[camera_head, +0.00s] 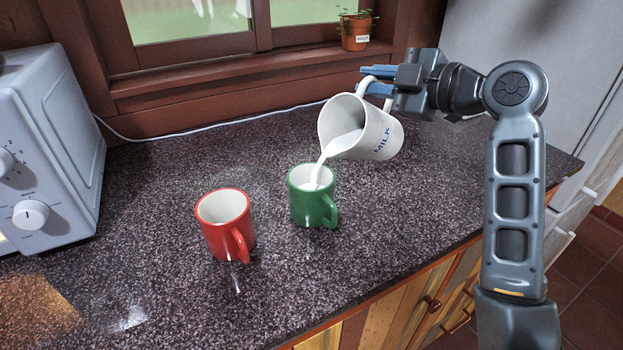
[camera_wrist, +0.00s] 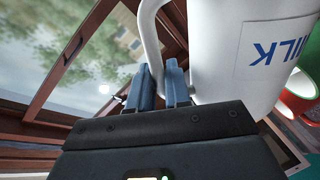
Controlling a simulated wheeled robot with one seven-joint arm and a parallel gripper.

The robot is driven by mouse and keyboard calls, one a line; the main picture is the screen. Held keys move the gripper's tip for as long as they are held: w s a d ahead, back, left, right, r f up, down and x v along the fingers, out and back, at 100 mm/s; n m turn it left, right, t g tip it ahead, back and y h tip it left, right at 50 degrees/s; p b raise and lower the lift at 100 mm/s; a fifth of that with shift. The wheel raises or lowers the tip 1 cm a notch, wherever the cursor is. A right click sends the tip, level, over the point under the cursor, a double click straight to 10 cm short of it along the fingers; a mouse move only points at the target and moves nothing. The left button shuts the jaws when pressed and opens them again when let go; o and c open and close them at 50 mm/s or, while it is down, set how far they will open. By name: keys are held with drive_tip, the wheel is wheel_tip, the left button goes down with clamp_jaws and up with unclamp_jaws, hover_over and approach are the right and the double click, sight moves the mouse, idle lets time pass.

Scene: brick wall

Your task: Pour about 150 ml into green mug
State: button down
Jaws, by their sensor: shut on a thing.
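The white milk jug (camera_head: 377,134) is tilted to the left above the green mug (camera_head: 313,206). A white stream of milk (camera_head: 322,163) runs from its lip into the green mug, which stands upright and has milk visible inside. My gripper (camera_head: 374,81) is shut on the jug's handle. In the wrist view, the fingers of my gripper (camera_wrist: 160,88) close on the handle, and the jug (camera_wrist: 235,55) with its "MILK" label fills the upper right.
A red mug (camera_head: 226,224), with no milk visible inside, stands left of the green mug. A microwave (camera_head: 60,140) stands at the far left. A potted plant (camera_head: 355,31) sits on the window sill. The countertop (camera_head: 140,240) is clear around the mugs.

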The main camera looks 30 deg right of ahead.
drive_tip(key=f, duration=0.1)
drive_tip(key=m, duration=0.1)
drive_tip(key=d+f, duration=0.1)
drive_tip(key=shift+w+d+f+y, duration=0.1)
drive_tip(key=shift+w+f+y, duration=0.15)
drive_tip(key=shift+f+y, duration=0.05)
drive_tip(key=shift+r+m, duration=0.2)
drive_tip(key=shift+m, duration=0.1)
drive_tip(key=shift+d+f+m, duration=0.25)
drive_tip(key=shift+f+m, duration=0.05)
drive_tip(key=shift+f, duration=0.1)
drive_tip(key=shift+w+d+f+m+b, duration=0.1)
drive_tip(key=shift+d+m+b, duration=0.2)
drive_tip(key=shift+d+m, duration=0.1)
idle(0.6)
drive_tip(key=w+d+f+m+t+y+b, duration=0.1)
drive_tip(key=w+d+f+m+b, duration=0.1)
drive_tip(key=d+f+m, duration=0.3)
drive_tip(key=shift+d+f+m+y+b, duration=0.3)
drive_tip(key=shift+d+m+b, duration=0.55)
drive_tip(key=shift+d+m, duration=0.55)
